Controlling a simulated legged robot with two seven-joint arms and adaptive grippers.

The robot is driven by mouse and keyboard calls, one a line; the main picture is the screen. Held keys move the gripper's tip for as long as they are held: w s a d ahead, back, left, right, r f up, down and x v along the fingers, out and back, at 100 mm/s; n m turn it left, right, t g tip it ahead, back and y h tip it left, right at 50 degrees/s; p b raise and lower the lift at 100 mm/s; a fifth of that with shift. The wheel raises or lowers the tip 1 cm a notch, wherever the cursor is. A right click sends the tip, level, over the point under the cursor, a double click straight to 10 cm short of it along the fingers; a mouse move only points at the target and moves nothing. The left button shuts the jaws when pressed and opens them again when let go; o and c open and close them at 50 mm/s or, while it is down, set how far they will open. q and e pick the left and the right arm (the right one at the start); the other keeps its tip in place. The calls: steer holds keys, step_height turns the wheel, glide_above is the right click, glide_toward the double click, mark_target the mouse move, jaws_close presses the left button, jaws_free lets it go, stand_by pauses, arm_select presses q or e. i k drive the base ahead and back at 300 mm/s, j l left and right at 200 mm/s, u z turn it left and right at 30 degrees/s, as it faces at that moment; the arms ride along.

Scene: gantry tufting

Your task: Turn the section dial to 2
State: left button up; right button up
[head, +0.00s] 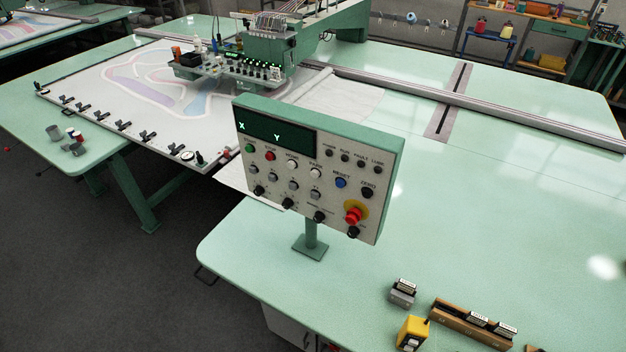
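The control panel (313,180) stands on a short green post on the green table, its face turned toward me and tilted. Its lowest row holds several black dial knobs, among them one at the left (258,190), one in the middle (319,217) and one at the right (353,232). The small print around them is too small to read, so I cannot tell which is the section dial or where it points. The dark display (275,138) shows green X and Y letters. Neither of my grippers is in view.
A red emergency button (353,215) on a yellow ring sits just above the right knob. Coloured push buttons and toggles fill the rows above. A yellow box (412,333) and a wooden rack (473,323) lie at the table's front. The table right of the panel is clear.

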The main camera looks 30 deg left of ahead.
mark_target(288, 202)
steer(key=u, duration=1.25)
